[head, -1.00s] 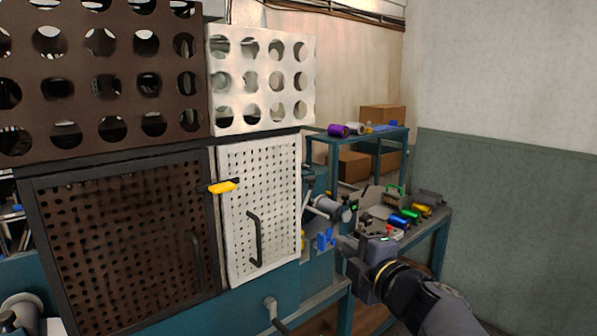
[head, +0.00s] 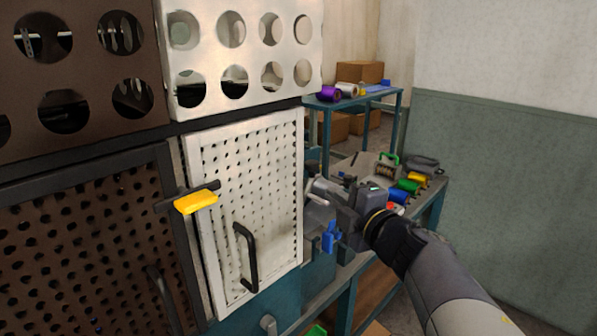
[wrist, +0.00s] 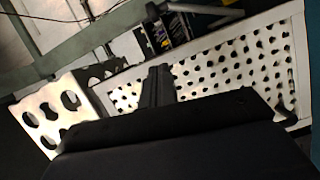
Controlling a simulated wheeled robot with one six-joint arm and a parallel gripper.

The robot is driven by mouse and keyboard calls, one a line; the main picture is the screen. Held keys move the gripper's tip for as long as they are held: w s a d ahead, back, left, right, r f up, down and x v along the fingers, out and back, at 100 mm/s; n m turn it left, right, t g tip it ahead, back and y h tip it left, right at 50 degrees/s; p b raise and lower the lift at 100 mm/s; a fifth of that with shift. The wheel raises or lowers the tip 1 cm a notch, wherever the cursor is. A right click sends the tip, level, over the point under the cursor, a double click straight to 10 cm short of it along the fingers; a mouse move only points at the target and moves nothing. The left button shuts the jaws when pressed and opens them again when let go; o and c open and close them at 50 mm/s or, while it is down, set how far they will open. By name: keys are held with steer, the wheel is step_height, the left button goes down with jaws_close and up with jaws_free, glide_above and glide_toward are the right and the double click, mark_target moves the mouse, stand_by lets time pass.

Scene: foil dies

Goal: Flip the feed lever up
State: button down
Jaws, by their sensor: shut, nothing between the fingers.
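Two lever-like parts show in the head view, and I cannot tell for certain which is the feed lever. A yellow handle (head: 196,202) lies roughly level on a dark bar at the left edge of the white perforated door. A blue handle (head: 330,237) hangs at the machine's right side, below the grey parts there. My gripper (head: 325,200) is at that right side, a little above the blue handle and well right of the yellow one. Its fingers (wrist: 157,84) are together and empty in the wrist view. Contact with the machine cannot be made out.
The white door (head: 255,180) has a black pull handle (head: 246,258); it also shows in the wrist view (wrist: 235,70). A bench behind my gripper holds green (head: 408,186) and yellow (head: 419,178) rolls. A teal shelf (head: 372,100) stands behind. Floor on the right is partly open.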

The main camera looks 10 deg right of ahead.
steer(key=w+d+x, duration=0.1)
steer(key=d+x, duration=0.1)
steer(key=x, duration=1.1)
steer(key=shift+d+f, duration=0.25)
steer(key=shift+d, duration=0.1)
steer(key=shift+s+p, duration=0.15)
steer(key=shift+p, duration=0.25)
